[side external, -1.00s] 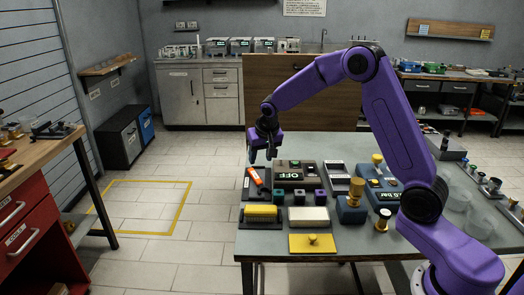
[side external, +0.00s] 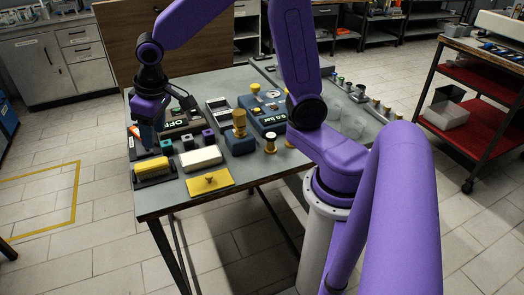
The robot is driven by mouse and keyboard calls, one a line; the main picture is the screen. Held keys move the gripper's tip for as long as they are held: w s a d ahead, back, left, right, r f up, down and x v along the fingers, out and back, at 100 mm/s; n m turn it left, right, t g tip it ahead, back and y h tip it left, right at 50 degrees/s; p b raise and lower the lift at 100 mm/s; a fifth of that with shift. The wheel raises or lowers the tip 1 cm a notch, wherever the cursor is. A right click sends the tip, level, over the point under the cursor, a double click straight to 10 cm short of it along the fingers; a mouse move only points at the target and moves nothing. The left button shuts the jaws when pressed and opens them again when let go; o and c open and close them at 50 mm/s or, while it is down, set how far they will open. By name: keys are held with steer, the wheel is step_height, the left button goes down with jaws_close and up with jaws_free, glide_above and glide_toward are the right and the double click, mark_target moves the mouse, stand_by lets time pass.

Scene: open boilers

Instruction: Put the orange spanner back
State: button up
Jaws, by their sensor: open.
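The orange spanner (side external: 134,131) shows as a small orange and white patch at the left edge of the table. It lies in or on a narrow dark tray (side external: 132,153), mostly hidden by my gripper. My gripper (side external: 148,142) points down just right of the visible orange patch, with its fingers low over the tray area. It is open, and nothing shows held in it. Whether the fingers touch the spanner cannot be told from this view.
A yellow block in a black holder (side external: 153,168), a white block (side external: 200,157) and a yellow plate with a knob (side external: 210,181) stand along the front. Small dark cubes (side external: 187,143), the display box marked OFF (side external: 183,122) and a blue gauge box (side external: 270,118) stand close by.

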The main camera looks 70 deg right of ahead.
steer(key=s+d+n+g, duration=0.2)
steer(key=s+n, duration=0.8)
steer(key=s, duration=1.6)
steer(key=shift+f+g, duration=0.3)
steer(key=shift+f, duration=0.05)
